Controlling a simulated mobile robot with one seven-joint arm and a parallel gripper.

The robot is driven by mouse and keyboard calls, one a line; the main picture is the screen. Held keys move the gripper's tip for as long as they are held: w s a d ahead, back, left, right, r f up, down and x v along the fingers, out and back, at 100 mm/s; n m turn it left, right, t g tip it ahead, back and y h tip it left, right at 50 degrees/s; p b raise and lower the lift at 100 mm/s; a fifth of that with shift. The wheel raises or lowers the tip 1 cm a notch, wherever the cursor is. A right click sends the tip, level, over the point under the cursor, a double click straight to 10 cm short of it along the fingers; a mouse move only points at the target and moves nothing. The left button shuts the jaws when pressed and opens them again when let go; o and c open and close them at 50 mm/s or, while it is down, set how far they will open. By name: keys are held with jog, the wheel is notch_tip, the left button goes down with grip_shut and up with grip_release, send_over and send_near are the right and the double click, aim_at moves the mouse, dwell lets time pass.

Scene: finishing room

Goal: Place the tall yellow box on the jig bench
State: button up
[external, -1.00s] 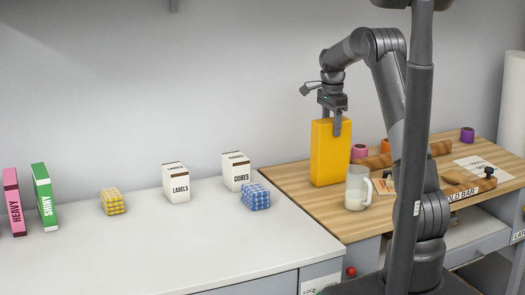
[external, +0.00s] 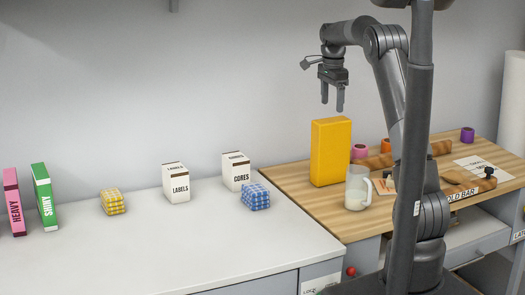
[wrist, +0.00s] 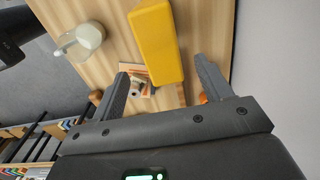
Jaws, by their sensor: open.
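The tall yellow box (external: 331,152) stands upright on the wooden jig bench (external: 290,180), near its left end. My gripper (external: 332,108) is open and empty, just above the box's top and apart from it. In the wrist view the yellow box (wrist: 155,40) lies beyond my open fingers (wrist: 165,82), with the wooden bench top (wrist: 110,12) around it.
A clear mug (external: 357,188) stands in front of the box. Pink (external: 359,152), orange (external: 386,146) and purple (external: 467,134) rolls are also on the bench. The white counter at left holds two white boxes (external: 176,183) (external: 236,171) and a blue checkered block (external: 255,197).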

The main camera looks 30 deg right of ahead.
jog(key=s+a+r+n+t, duration=0.1)
jog(key=s+a+r+n, duration=0.3)
jog(key=s+r, duration=0.55)
jog(key=s+a+r+n+t, duration=0.25)
jog(key=s+a+n, duration=0.2)
jog(key=s, duration=0.55)
jog(key=s+a+f+n, duration=0.1)
jog(key=s+f+n, duration=0.1)
jog(key=s, duration=0.4)
jog(key=s+a+f+n+t, duration=0.1)
jog(key=s+a+f+n, duration=0.1)
jog(key=s, duration=0.5)
jog(key=s+a+f+n+t, duration=0.1)
jog(key=s+f+n, duration=0.2)
jog(key=s+n, duration=0.2)
jog(key=shift+s+a+f, duration=0.25)
jog(key=shift+s+f, duration=0.15)
jog(key=shift+s, duration=0.35)
jog(key=shift+n, duration=0.25)
